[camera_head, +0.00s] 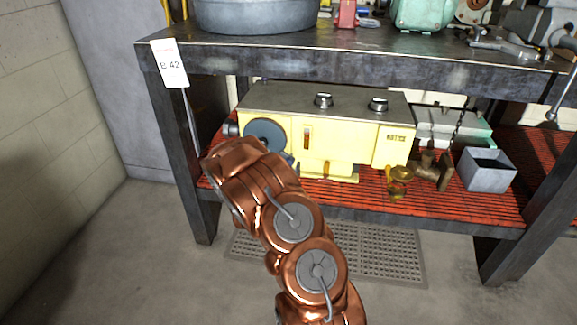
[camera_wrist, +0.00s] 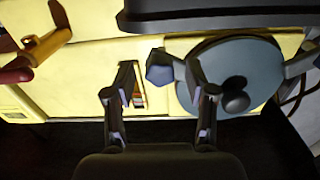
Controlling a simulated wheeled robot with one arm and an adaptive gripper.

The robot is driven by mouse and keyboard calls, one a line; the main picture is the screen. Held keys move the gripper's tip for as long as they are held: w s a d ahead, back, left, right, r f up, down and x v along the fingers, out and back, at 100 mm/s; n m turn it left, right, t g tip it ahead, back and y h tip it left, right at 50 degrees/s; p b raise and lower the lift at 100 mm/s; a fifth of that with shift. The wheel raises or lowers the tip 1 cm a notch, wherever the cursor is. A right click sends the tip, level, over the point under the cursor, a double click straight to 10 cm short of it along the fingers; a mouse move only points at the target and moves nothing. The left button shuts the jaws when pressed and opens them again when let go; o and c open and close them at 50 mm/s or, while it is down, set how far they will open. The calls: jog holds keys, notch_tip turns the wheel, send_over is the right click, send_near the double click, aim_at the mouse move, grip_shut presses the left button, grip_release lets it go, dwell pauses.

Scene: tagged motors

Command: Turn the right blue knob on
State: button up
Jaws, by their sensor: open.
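A yellow machine (camera_head: 350,130) stands on the red lower shelf. A blue-grey round wheel (camera_head: 265,131) is at its left end. In the wrist view the wheel (camera_wrist: 230,70) is at the right, with a dark ball handle (camera_wrist: 234,96). A small blue faceted knob (camera_wrist: 159,68) shows beside the wheel, against the yellow casing (camera_wrist: 85,80). My gripper (camera_wrist: 158,80) is open, its two fingers apart with the blue knob showing between their tips. I cannot tell how close they are. In the head view my arm hides the gripper and part of the machine's left end.
Two silver-black knobs, one left (camera_head: 323,100) and one right (camera_head: 378,104), sit on the machine's top. A brass valve (camera_head: 399,182) and a grey open box (camera_head: 486,169) stand to the right. The table's upper top (camera_head: 300,50) overhangs the shelf; a dark leg (camera_head: 185,150) is close left of my arm.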

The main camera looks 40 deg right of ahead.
jog(key=v, duration=1.1)
dwell(0.5)
jog(key=shift+s+a, duration=0.1)
jog(key=shift+a, duration=0.1)
dwell(0.4)
